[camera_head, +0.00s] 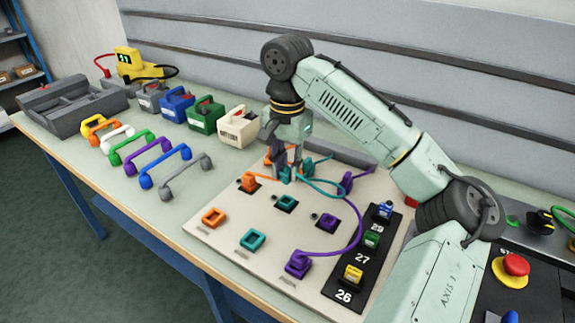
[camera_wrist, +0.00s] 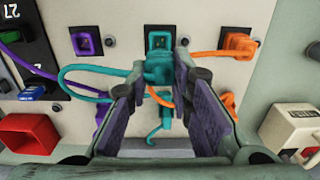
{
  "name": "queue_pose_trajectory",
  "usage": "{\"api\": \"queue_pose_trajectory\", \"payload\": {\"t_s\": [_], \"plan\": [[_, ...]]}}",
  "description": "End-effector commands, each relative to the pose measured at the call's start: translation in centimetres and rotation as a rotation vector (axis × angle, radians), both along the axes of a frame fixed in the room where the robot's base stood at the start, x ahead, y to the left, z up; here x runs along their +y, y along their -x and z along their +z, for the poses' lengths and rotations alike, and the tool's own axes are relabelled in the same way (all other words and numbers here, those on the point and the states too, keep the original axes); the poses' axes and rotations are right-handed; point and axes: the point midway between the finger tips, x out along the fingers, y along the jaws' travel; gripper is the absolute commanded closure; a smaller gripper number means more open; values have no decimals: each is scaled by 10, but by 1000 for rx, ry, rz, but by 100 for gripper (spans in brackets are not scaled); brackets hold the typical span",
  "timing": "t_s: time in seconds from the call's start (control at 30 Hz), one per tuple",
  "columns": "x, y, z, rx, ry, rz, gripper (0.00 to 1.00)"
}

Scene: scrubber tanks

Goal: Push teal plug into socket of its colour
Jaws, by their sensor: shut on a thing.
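My gripper (camera_head: 290,176) is shut on the teal plug (camera_wrist: 158,68), which sits between its fingertips (camera_wrist: 160,75) in the wrist view. The plug trails a teal cable (camera_wrist: 85,72) looping to the left there. The teal-rimmed socket (camera_wrist: 160,33) shows just beyond the plug, its dark opening partly in view. In the head view this socket (camera_head: 286,203) lies in front of and slightly below the gripper, and looks empty. The plug appears close to the socket and apart from it; its exact height is hard to tell. The fingers hide part of the plug.
An orange plug (camera_head: 248,182) sits left of the teal socket, and a purple-rimmed socket (camera_head: 327,221) lies right. Another teal socket frame (camera_head: 252,240) is nearer the front. A purple cable (camera_head: 350,245) arcs along the right. A black breaker strip (camera_head: 338,283) borders the panel.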

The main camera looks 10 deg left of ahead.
Motion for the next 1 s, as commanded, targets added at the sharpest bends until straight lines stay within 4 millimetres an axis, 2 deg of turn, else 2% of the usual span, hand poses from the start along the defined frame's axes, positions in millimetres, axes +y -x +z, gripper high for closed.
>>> {"api": "queue_pose_trajectory", "payload": {"t_s": [0.6,1.0], "plan": [[0,0,-44,0,-1,0,100],[0,0,-45,0,0,0,100]]}}
